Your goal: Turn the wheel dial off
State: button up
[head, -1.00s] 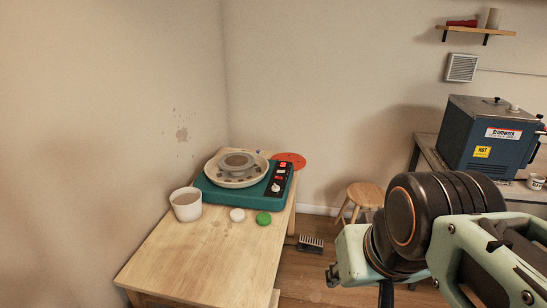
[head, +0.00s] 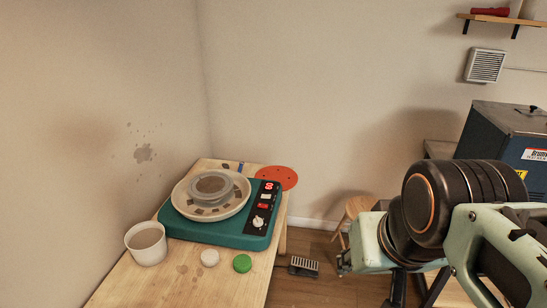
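The pottery wheel (head: 185,226) is a teal box on the wooden table, with a round pan and a grey wheel head on top. Its black control panel is on the right side, with a red lit display, a red switch and a pale dial (head: 258,222). The dial's pointer is too small to read. My arm fills the lower right of the head view, to the right of the wheel and well apart from it. Part of my gripper (head: 345,262) seems to show at the arm's left end; its fingers cannot be made out.
On the table (head: 215,285) stand a white tub (head: 147,243), a white lid (head: 209,258), a green lid (head: 242,263) and a red perforated disc (head: 276,178). A stool (head: 360,208) and a foot pedal (head: 304,266) are on the floor. A blue kiln (head: 498,135) stands at right.

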aim_at(258, 221)
jog(key=i+l, duration=0.1)
jog(key=i, duration=0.35)
jog(key=i+l+z, duration=0.1)
jog(key=i, duration=0.35)
